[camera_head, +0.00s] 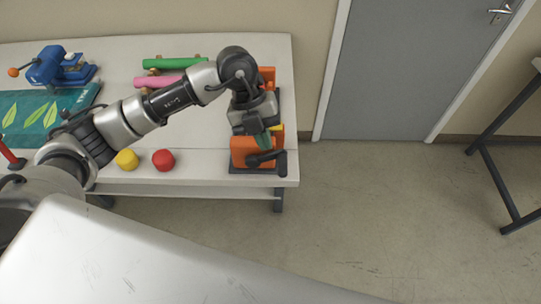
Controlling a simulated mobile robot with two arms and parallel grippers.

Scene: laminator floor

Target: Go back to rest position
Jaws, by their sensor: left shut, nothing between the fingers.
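My left arm reaches from the left edge across the white table (215,172). My left gripper (262,138) points down at the table's right end, in front of and over an orange machine (241,158) with a dark base and a dark handle. The gripper is shut with nothing held. Its wrist hides part of the machine, and I cannot tell whether the fingertips touch it. My right gripper is not in view.
A yellow piece (126,159) and a red piece (163,160) stand near the front edge. Green (172,62) and pink (156,82) rolls, a blue device (55,68) and a leaf-patterned teal sheet (40,112) lie behind. Floor right of the table is clear before a grey door (415,70).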

